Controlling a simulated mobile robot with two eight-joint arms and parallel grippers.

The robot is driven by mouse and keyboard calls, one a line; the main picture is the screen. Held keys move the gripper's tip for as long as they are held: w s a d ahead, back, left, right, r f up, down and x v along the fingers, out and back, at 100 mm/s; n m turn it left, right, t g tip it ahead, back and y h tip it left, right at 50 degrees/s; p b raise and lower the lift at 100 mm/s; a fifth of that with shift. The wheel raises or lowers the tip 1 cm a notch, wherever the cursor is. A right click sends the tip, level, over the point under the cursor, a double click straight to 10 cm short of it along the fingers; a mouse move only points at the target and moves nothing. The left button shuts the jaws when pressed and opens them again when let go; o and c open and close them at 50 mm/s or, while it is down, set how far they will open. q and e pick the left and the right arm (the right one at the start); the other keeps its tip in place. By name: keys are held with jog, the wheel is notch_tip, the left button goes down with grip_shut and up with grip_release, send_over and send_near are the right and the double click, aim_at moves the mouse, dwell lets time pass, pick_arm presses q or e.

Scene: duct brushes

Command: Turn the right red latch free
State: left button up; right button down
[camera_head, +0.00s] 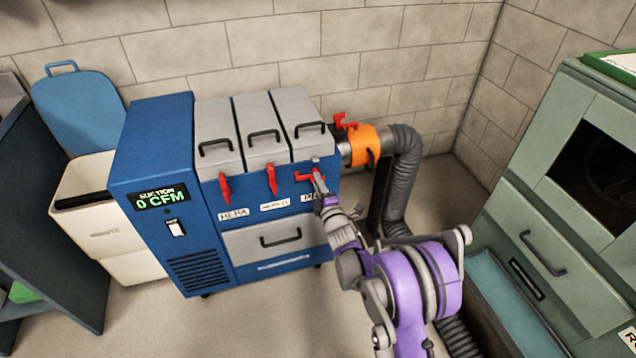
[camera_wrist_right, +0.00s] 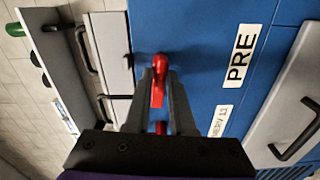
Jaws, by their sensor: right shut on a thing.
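The blue suction unit (camera_head: 160,160) has three red latches on its front, below three grey lids. The left latch (camera_head: 224,187) and middle latch (camera_head: 272,180) hang down. The right latch (camera_head: 303,177) lies roughly sideways under the right lid (camera_head: 301,130). My right gripper (camera_head: 318,180) is shut on this right latch, hiding part of it. In the right wrist view the red latch (camera_wrist_right: 158,90) sits between the fingers of the gripper (camera_wrist_right: 160,95), beside the PRE label (camera_wrist_right: 240,56). My left gripper is not in view.
An orange-collared hose (camera_head: 405,165) with a red lever (camera_head: 340,122) is close to the right of the unit. A green cabinet (camera_head: 550,190) stands at the right. A white bin (camera_head: 90,205) stands at the left. Below the latches is a grey drawer (camera_head: 265,240).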

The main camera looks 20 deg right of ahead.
jog(key=shift+n, duration=0.5)
jog(key=shift+f, duration=0.1)
jog(key=c, duration=0.9)
grip_release()
jog(key=shift+s, duration=0.1)
jog(key=s, duration=1)
jog(key=shift+s+d+p, duration=0.15)
jog(key=shift+s+p, duration=0.15)
jog(key=shift+s, duration=0.05)
